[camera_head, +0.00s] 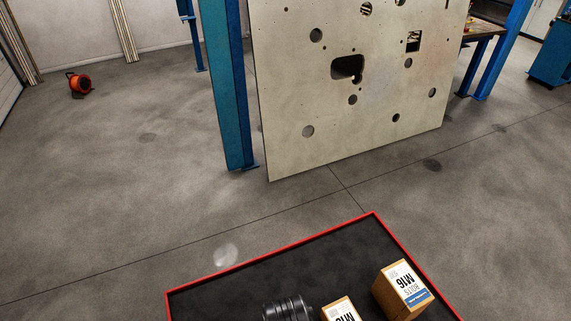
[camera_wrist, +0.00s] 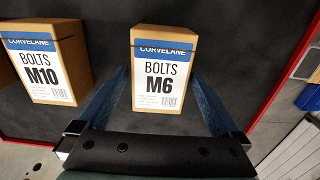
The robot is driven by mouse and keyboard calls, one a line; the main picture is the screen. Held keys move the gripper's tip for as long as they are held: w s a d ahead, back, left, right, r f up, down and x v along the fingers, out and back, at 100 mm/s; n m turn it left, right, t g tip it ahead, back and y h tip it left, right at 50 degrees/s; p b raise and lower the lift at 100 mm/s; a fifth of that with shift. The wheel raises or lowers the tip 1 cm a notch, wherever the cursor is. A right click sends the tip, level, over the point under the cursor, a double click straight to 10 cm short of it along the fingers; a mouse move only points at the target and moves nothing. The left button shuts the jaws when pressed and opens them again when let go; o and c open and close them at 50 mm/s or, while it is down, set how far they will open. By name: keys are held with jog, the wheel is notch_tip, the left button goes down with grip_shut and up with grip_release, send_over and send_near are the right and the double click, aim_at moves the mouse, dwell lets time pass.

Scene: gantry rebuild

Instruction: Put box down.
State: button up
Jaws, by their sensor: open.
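A cardboard box labelled "BOLTS M6" (camera_wrist: 160,68), with a blue band and white label, stands on a dark surface in the wrist view. My gripper (camera_wrist: 159,76) is open, with one blue finger on each side of this box. The fingertips are close to its sides; I cannot tell whether they touch. The head view does not show my gripper. Two label-bearing boxes show there on the red-rimmed tray top (camera_head: 240,287): a larger one (camera_head: 402,287) and one cut off by the bottom edge (camera_head: 341,309). I cannot match them surely to the M6 box.
A box labelled "BOLTS M10" (camera_wrist: 44,62) stands left of the M6 box. A black ribbed cylindrical part (camera_head: 287,308) lies beside the boxes. The tray's far left part is bare. A large panel with holes (camera_head: 300,90) and a blue post (camera_head: 226,90) stand beyond.

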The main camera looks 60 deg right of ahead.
notch_tip(320, 180, up, 9)
jog(key=shift+f, duration=0.2)
jog(key=w+d+r+n+t+h, duration=0.3)
jog(key=w+r+t, duration=0.5)
jog(key=w+r, duration=1)
jog(key=w+a+r+t+h, duration=0.1)
jog(key=w+a+r+t, duration=0.2)
jog(key=r, duration=0.4)
jog(key=w+a+r+t+h, duration=0.1)
jog(key=w+a+r+t, duration=0.25)
jog(key=r, duration=0.45)
jog(key=a+r+n+t+y, duration=0.1)
jog(key=a+r+t, duration=0.2)
jog(key=r, duration=0.5)
jog(key=a+r+n+t, duration=0.1)
jog(key=a+r+t, duration=0.25)
jog(key=r, duration=0.35)
jog(key=s+a+r+t+y, duration=0.1)
jog(key=s+a+r+t, duration=0.1)
jog(key=r, duration=0.3)
jog(key=s+a+r+t+y, duration=0.1)
jog(key=s+a+r+t, duration=0.1)
jog(key=s+a+r, duration=0.1)
jog(key=s+a+r+n+t+y, duration=0.1)
jog(key=s+a+r+t, duration=0.1)
jog(key=s+r, duration=0.3)
notch_tip(320, 180, up, 3)
jog(key=shift+a+f+y, duration=0.1)
jog(key=shift+a+y, duration=0.2)
